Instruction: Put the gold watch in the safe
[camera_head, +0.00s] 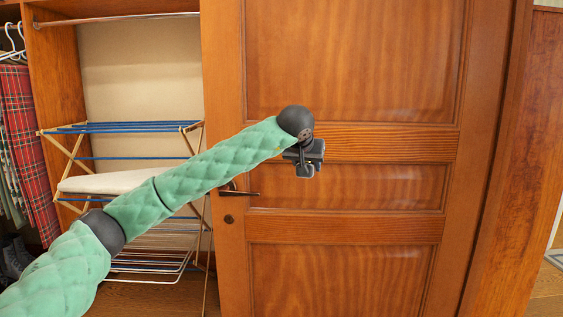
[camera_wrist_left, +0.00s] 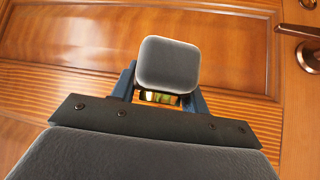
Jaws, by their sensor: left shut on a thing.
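My left gripper (camera_head: 308,166) is held up in front of the wooden door, near the middle of the head view. A small strip of gold shows just below that grey end, between the fingers; I take this to be the gold watch (camera_wrist_left: 160,97), mostly hidden. In the head view the held thing is too small and dark to make out. The safe is not in sight. My right gripper is not in view.
A wooden panel door (camera_head: 350,60) fills the middle, with a dark lever handle (camera_head: 240,192). A folding drying rack (camera_head: 130,128) stands in the closet bay at left. Hanging clothes (camera_head: 28,150) are at the far left. Some wooden floor shows at lower right.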

